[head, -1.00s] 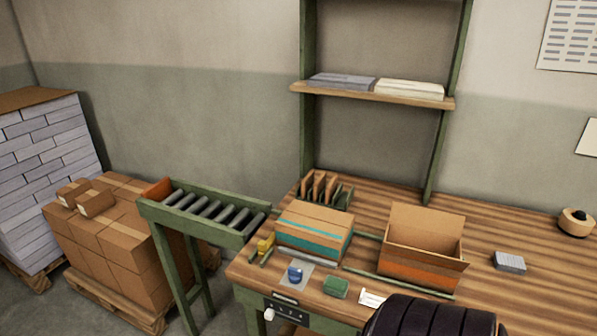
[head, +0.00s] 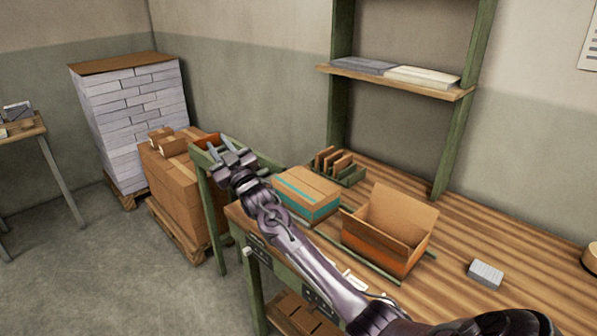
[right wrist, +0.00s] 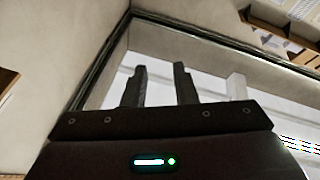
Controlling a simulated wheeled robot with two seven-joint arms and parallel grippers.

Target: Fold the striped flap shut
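An open cardboard box (head: 385,232) stands on the wooden workbench, with an orange band low on its side. Its tall back flap (head: 404,212) stands up and a small flap juts out at its left. I cannot make out stripes on any flap. My right arm reaches across the front of the bench. My right gripper (head: 228,152) is left of the box and well away from it, near the roller conveyor. The right wrist view shows its two fingers (right wrist: 159,85) apart with nothing between them. My left gripper is out of view.
A closed box with teal tape (head: 306,194) sits left of the open box. A card rack (head: 345,176) stands behind it. A grey stack of cards (head: 486,273) lies to the right. A shelf (head: 398,79) hangs above the bench.

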